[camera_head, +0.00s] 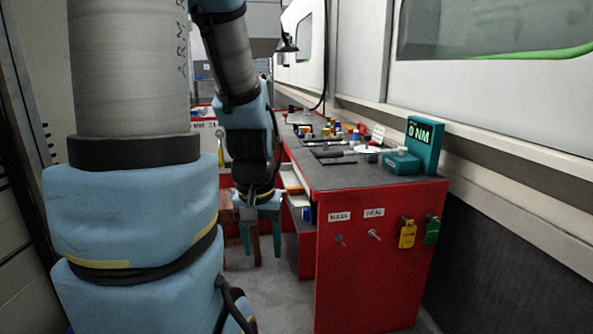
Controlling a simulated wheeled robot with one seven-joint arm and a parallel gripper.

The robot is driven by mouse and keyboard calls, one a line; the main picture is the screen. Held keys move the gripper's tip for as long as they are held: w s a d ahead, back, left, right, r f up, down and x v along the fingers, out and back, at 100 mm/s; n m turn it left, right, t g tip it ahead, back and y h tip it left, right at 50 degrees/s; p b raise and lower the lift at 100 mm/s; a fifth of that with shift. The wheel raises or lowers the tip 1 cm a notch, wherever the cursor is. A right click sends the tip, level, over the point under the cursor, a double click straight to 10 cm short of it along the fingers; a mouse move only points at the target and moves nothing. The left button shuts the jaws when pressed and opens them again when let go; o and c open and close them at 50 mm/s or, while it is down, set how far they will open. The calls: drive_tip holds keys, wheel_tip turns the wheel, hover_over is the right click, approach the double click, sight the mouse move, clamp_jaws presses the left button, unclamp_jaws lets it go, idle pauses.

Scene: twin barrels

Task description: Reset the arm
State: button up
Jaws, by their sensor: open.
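My arm fills the left of the view. It rises from the blue joint at lower left, over the top, and down to a dark wrist left of the red workbench (375,260). My gripper (262,250) hangs from that wrist with its two teal fingers pointing down. The fingers are apart, and nothing shows held between them. The gripper appears beside the bench's left side, lower than the dark worktop; its exact distance from the bench is hard to tell.
A teal meter (425,145) reading "0 NM" stands on the bench's right side. Several small coloured parts lie farther back. Yellow (407,234) and green (432,231) tags hang on the red front. A brown wooden piece (232,215) shows behind my gripper. Grey floor (275,300) is clear in front.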

wheel_tip(320, 180, up, 17)
drive_tip(key=p, duration=1.5)
drive_tip(key=shift+f, duration=0.2)
